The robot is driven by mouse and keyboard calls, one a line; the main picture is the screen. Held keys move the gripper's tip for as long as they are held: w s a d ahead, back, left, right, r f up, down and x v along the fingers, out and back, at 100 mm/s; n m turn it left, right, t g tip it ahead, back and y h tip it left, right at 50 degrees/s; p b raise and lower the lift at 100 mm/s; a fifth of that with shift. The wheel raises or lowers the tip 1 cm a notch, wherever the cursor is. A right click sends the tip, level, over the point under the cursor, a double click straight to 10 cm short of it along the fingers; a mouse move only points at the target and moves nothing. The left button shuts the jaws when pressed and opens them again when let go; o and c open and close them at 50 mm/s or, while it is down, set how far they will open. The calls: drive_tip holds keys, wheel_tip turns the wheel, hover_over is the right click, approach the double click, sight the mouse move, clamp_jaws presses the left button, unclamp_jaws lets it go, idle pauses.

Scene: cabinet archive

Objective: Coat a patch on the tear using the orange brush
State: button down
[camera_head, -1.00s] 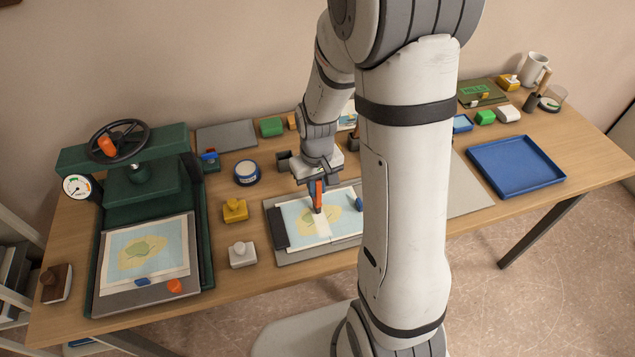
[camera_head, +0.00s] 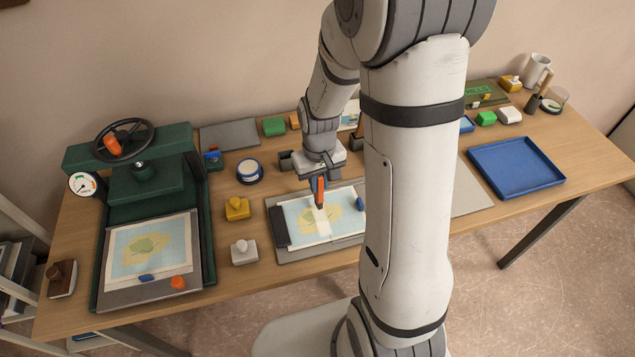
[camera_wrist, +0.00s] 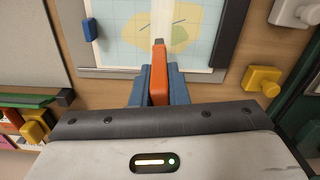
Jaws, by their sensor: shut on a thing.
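My gripper (camera_head: 319,181) is shut on the orange brush (camera_head: 320,192), which points down at the map sheet (camera_head: 342,223). In the wrist view the orange brush (camera_wrist: 160,80) sits between the blue fingers of my gripper (camera_wrist: 153,85), its grey tip over the sheet (camera_wrist: 197,50). The sheet is pale blue with a yellow landmass and lies on a grey board (camera_head: 290,256). A pale strip runs down the sheet under the brush. I cannot tell whether the tip touches it, nor pick out the tear itself.
A black bar (camera_head: 280,228) lies along the sheet's left edge and a small blue block (camera_head: 360,204) on its right. Yellow (camera_head: 237,209) and white (camera_head: 243,252) knobbed blocks stand left of the board. A green press (camera_head: 140,185) stands farther left; a blue tray (camera_head: 516,167) lies right.

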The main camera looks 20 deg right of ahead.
drive_tip(key=shift+w+r+p, duration=0.15)
drive_tip(key=shift+r+p, duration=0.35)
drive_tip(key=shift+r, duration=0.4)
drive_tip(key=shift+r+p, duration=1.35)
drive_tip(key=shift+r, duration=0.75)
drive_tip(key=shift+f+b, duration=0.3)
drive_tip(key=shift+b, duration=0.55)
drive_tip(key=shift+b, duration=0.3)
